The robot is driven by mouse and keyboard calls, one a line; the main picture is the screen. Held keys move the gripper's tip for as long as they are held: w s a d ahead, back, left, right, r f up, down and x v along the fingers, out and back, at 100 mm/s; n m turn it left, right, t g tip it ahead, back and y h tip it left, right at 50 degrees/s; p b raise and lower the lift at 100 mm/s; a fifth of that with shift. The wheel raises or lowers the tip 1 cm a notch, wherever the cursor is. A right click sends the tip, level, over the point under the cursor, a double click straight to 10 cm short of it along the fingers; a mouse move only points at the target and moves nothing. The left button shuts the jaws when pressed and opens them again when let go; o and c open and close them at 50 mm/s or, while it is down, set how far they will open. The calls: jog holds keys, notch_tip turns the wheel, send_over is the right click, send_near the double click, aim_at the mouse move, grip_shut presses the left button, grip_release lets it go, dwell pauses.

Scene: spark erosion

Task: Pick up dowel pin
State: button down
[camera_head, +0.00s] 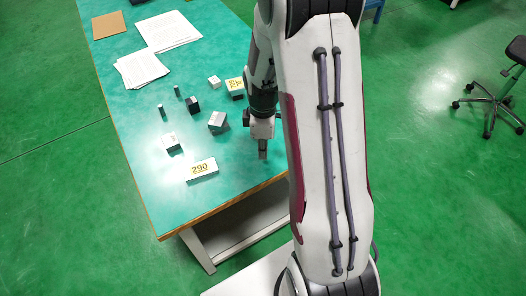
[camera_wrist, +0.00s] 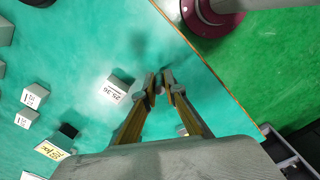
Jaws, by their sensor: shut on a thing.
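My gripper (camera_head: 262,151) is over the front right part of the green table, to the right of the white block marked 290. In the wrist view my gripper (camera_wrist: 161,84) has its two fingertips close together. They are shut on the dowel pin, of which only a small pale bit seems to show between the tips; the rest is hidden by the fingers. Two small grey upright pieces, one nearer (camera_head: 160,110) and one farther (camera_head: 178,91), stand on the left part of the table; I cannot tell their exact kind.
The table (camera_head: 135,160) also bears a block marked 290 (camera_head: 201,169), a grey block (camera_head: 218,121), a white-faced block (camera_head: 172,142), a dark block (camera_head: 192,104) and a yellow-labelled block (camera_head: 235,88). Paper sheets (camera_head: 140,68) lie behind. The table's front edge is close to my gripper.

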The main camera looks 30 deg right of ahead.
jog(key=shift+r, duration=3.95)
jog(key=shift+a, duration=0.1)
jog(key=w+a+r+m, duration=0.1)
jog(key=w+a, duration=0.2)
jog(key=a, duration=0.5)
jog(key=w+a+r+m, duration=0.1)
jog(key=w+a, duration=0.3)
jog(key=a, duration=0.5)
jog(key=shift+a, duration=0.15)
jog(key=shift+w, duration=0.1)
jog(key=shift+f, duration=0.2)
